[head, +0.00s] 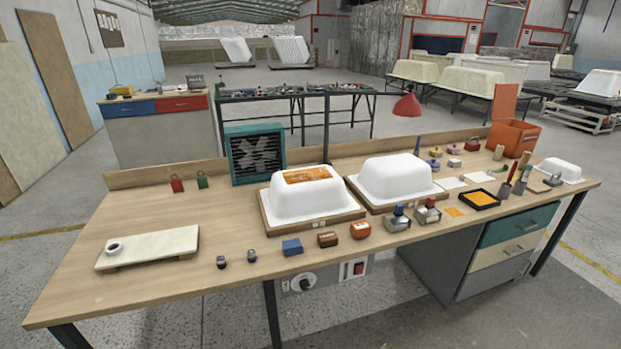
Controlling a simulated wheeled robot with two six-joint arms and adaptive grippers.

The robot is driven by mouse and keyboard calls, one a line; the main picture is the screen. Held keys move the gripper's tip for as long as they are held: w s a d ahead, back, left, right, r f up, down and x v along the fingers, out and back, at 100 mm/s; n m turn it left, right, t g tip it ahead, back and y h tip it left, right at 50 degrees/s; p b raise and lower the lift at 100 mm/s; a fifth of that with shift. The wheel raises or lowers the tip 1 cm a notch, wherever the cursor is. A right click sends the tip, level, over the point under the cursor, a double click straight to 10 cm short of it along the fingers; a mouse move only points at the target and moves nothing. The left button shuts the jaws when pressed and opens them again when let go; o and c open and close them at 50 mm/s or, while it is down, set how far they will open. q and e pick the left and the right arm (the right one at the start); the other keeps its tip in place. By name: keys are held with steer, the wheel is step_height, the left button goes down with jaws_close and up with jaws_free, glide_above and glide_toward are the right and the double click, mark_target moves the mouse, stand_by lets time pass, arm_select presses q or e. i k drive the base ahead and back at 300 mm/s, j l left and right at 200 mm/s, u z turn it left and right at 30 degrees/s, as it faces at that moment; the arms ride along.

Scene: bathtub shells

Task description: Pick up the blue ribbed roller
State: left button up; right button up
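I cannot make out for sure which thing is the blue ribbed roller; no ribs can be told at this size. A small tool with a blue-grey upper part (417,144) stands behind the right white tub shell. A grey-blue tool (553,180) lies near the right end of the bench, by the small white tub. A blue block (292,247) sits at the front edge, left of a brown block (327,240). Neither of my grippers is in view.
The wooden bench (150,285) holds two white tub shells (301,197) (394,178) on wooden bases. A teal fan box (253,153) stands behind. A pale board (150,246) with a white roll lies left. An orange bin (515,136) stands at the right back. The front left is bare.

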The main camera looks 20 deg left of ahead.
mark_target(398, 221)
steer(key=i+l+u, duration=0.15)
steer(key=u, duration=0.75)
steer(key=i+l+u, duration=0.3)
steer(key=l, duration=0.35)
steer(key=l+u, duration=0.3)
steer(key=l, duration=0.35)
steer(key=i+l+u, duration=0.1)
steer(key=l+u, duration=0.2)
steer(key=l, duration=0.45)
